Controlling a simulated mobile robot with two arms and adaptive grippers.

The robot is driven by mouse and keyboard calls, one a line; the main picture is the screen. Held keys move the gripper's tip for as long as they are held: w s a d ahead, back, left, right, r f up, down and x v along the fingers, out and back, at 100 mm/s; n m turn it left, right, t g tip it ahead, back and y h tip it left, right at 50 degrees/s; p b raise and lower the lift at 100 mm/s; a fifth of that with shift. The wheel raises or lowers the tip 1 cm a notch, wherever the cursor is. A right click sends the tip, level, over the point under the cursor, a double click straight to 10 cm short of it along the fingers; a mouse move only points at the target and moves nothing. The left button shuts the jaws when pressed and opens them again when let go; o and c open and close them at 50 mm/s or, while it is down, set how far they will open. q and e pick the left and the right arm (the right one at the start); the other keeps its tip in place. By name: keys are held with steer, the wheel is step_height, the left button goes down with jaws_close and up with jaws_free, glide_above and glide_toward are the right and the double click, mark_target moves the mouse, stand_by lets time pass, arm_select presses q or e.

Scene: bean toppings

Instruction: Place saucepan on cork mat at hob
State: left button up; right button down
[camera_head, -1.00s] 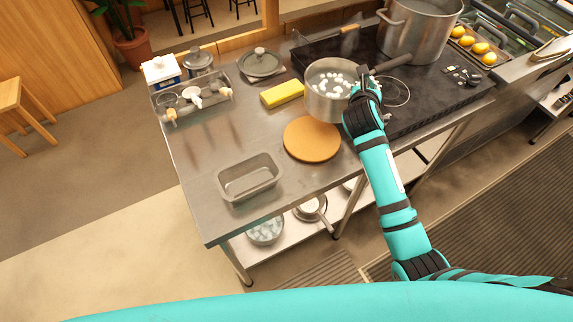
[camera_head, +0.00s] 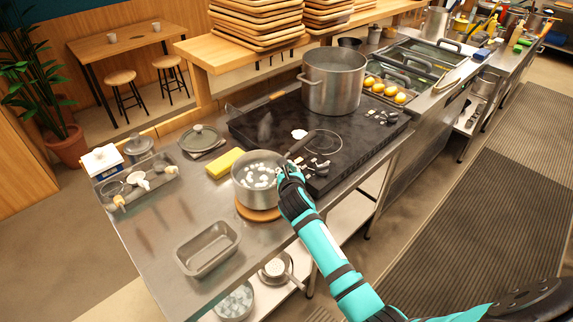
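The steel saucepan (camera_head: 241,191), with white beans inside, is upright over the round cork mat (camera_head: 252,213) beside the hob. Only the mat's near edge shows; the pan hides the rest. I cannot tell whether the pan's base touches the mat. The pan's dark handle (camera_head: 301,142) points up and right toward the hob (camera_head: 262,128). My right gripper (camera_head: 287,173) is at the handle's base, beside the pan's right wall, and appears shut on the handle; its fingers are partly hidden. My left gripper is not in view.
A large stockpot (camera_head: 334,82) stands on the hob's far side. A yellow sponge (camera_head: 224,163) lies just behind the saucepan, near a pot lid (camera_head: 199,138). An empty loaf tin (camera_head: 208,249) sits in front.

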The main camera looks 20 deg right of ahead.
steer(key=shift+w+f, duration=0.15)
steer(key=shift+f, duration=0.95)
steer(key=c, duration=1.8)
jaws_free()
steer(key=shift+s+f, duration=0.2)
steer(key=shift+f, duration=0.1)
steer(key=o, duration=0.3)
steer(key=shift+s, duration=0.1)
steer(key=v, duration=1.2)
steer(key=shift+r, duration=0.1)
